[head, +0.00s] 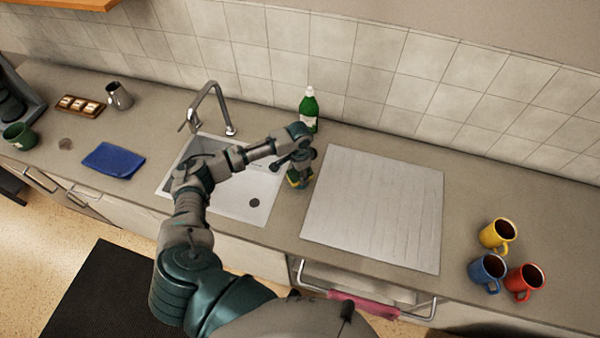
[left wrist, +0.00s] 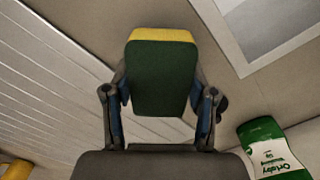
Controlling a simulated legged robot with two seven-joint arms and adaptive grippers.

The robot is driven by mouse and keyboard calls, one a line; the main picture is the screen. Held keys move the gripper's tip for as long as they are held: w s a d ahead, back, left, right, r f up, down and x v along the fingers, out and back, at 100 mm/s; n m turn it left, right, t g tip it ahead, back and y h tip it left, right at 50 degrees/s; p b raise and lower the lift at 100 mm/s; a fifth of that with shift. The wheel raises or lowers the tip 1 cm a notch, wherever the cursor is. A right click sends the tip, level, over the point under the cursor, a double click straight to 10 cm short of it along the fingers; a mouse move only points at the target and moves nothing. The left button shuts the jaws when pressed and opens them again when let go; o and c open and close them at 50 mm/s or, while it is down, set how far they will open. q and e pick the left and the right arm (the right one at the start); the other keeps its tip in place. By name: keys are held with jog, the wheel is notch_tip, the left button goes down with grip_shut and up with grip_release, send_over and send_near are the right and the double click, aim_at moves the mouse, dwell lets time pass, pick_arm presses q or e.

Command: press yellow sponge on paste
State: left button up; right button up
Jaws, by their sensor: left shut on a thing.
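The sponge (left wrist: 162,75), with a dark green face and a yellow edge, is held between the two fingers of my left gripper (left wrist: 160,92) in the left wrist view. In the head view my left gripper (head: 299,170) is shut on it, over the strip of counter between sink and drainboard. Only a small yellow and green part of the sponge (head: 297,182) shows there. I cannot tell whether it touches the counter. My right gripper is not in view.
A green bottle (head: 309,108) stands behind the gripper by the wall. The sink (head: 262,187) with its tap (head: 210,100) is left, the white drainboard (head: 372,205) right and bare. Three mugs (head: 497,235) stand at far right. A blue cloth (head: 113,160) lies left.

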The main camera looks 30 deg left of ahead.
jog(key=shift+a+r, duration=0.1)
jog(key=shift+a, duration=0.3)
pick_arm(q)
jog(key=shift+p, duration=0.35)
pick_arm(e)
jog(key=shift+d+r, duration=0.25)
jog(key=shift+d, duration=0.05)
pick_arm(q)
jog(key=shift+s+f, duration=0.1)
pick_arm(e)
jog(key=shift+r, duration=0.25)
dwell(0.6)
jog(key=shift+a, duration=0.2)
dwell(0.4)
pick_arm(q)
notch_tip(320, 180, up, 3)
jog(key=p, duration=0.4)
jog(key=shift+r, duration=2.1)
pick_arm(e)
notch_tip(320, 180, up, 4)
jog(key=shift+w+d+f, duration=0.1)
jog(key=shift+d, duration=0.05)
